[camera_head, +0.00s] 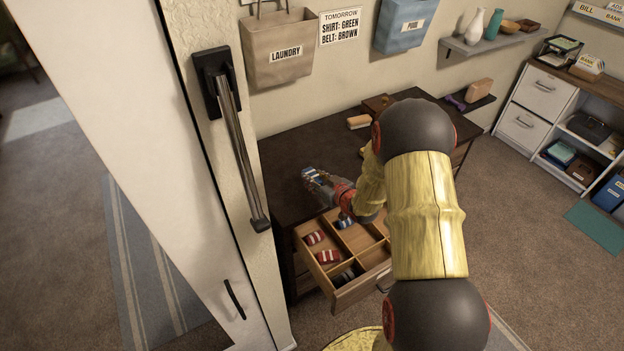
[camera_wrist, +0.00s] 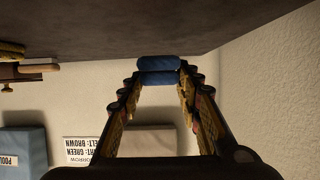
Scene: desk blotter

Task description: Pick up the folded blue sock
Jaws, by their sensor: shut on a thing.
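The folded blue sock (camera_wrist: 158,63) is a small blue roll between the fingertips of my gripper (camera_wrist: 158,82) in the wrist view. My gripper is shut on it, with a finger on each side. In the head view my gripper (camera_head: 316,181) is over the left part of the dark dresser top (camera_head: 285,150), behind the open drawer. A bit of blue shows at its fingertips; the fingers hide most of the sock there. Whether the sock touches the dresser top is hard to tell.
The open drawer (camera_head: 360,291) has wooden compartments with red striped socks (camera_head: 327,257), another blue sock (camera_head: 345,222) and dark socks (camera_head: 343,277). A tan block (camera_head: 358,121) lies on the dresser. A laundry pocket (camera_head: 280,50) hangs on the wall behind. A door handle (camera_head: 233,140) is at left.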

